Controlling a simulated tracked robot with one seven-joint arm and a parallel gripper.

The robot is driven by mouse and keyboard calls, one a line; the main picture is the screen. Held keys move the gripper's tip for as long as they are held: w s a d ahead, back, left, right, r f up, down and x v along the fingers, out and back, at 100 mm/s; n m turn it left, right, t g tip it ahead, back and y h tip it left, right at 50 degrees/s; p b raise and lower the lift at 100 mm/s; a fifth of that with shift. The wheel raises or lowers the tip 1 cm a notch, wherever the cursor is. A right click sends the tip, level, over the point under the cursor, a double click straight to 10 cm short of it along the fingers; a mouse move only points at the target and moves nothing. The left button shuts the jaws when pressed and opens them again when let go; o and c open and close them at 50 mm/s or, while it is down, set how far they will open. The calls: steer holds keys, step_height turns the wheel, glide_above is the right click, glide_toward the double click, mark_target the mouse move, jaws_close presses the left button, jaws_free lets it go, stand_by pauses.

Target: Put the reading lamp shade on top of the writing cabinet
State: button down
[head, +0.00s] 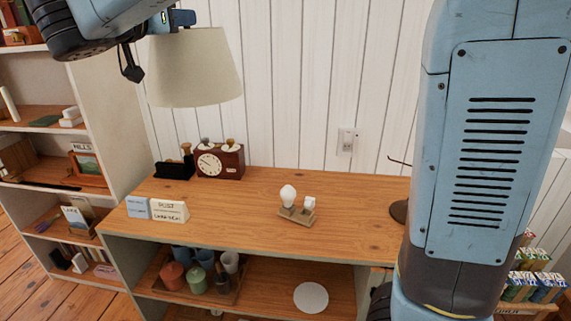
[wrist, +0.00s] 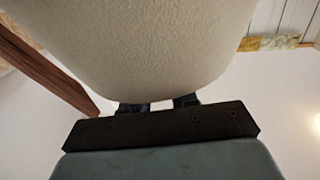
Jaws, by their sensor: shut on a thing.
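The reading lamp shade (head: 195,70) is a cream, tapered shade, wide end down, held in the air at the upper left of the head view. My gripper (head: 178,18) is shut on its upper edge. In the wrist view the shade (wrist: 140,45) fills the upper middle, just beyond my gripper's dark fingertips (wrist: 160,105). The writing cabinet (head: 245,205) is below, with a wooden top and pale sides. The shade is clear above the cabinet top, in front of the white wall; its exact height is hard to tell.
On the cabinet stand a brown clock (head: 220,162), small cards (head: 168,211) and a bulb holder (head: 298,213). A dark round base (head: 399,211) is partly hidden by my arm. Bookshelves (head: 115,110) stand left. The cabinet top's middle and right have bare room.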

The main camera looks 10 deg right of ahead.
steer(key=w+d+f+y, duration=0.1)
steer(key=w+f, duration=0.3)
steer(key=f, duration=0.4)
steer(key=w+f, duration=0.5)
steer(key=f, duration=0.3)
steer(key=w+d+f+n+y, duration=0.1)
steer(key=d+f, duration=0.3)
steer(key=f, duration=1.1)
steer(key=w+d+f+n+t+y, duration=0.1)
steer(key=d+f, duration=0.3)
steer(key=f, duration=1.2)
steer(key=shift+w+d+t, duration=0.15)
steer(key=shift+w+t, duration=0.15)
steer(key=shift+w, duration=0.15)
steer(key=shift+f, duration=0.15)
steer(key=c, duration=0.9)
jaws_free()
steer(key=shift+o, duration=0.2)
steer(key=v, duration=1.2)
